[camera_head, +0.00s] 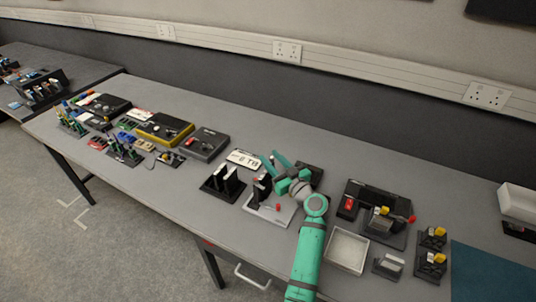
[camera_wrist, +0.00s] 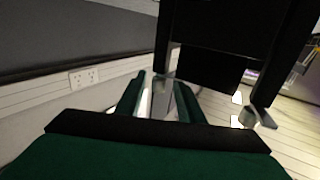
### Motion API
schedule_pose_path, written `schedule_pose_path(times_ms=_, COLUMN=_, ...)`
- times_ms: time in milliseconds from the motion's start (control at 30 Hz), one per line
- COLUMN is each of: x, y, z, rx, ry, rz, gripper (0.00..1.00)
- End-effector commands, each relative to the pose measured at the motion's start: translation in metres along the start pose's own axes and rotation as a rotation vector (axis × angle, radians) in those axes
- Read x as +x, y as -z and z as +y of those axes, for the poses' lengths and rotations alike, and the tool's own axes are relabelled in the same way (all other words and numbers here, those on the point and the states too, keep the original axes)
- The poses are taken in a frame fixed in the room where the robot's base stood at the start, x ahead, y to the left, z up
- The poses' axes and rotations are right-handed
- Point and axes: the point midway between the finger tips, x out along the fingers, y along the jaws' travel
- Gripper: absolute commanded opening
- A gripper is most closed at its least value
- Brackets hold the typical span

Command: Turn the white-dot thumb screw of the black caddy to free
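My gripper (camera_head: 273,161) reaches over the middle of the bench. Its two green fingers are apart, and they also show apart in the wrist view (camera_wrist: 164,88). A grey metallic piece (camera_wrist: 164,100) shows in the gap between them; I cannot tell whether they touch it. A large black frame (camera_wrist: 225,45) fills the upper right of the wrist view, with a small grey knob (camera_wrist: 249,117) at its lower right. I cannot tell whether this frame is the black caddy. No white dot can be made out, so the thumb screw's turn cannot be read.
A black stand with white plates (camera_head: 222,187) is left of my gripper. A grey base (camera_head: 268,214) with black uprights and a red knob lies just below it. An empty tray (camera_head: 347,250) and a black fixture (camera_head: 394,240) are right. Several boxes crowd the left.

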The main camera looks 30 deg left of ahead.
Motion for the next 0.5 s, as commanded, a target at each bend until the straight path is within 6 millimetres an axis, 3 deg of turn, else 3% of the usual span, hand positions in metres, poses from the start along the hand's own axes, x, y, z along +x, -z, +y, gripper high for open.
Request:
schedule_pose_path(times_ms=200, x=-0.043, y=-0.001, z=0.004, rx=0.002, ry=-0.008, rz=0.000, gripper=0.35)
schedule_pose_path(times_ms=500, x=-0.067, y=0.000, z=0.004, rx=0.001, ry=-0.006, rz=0.000, gripper=0.35)
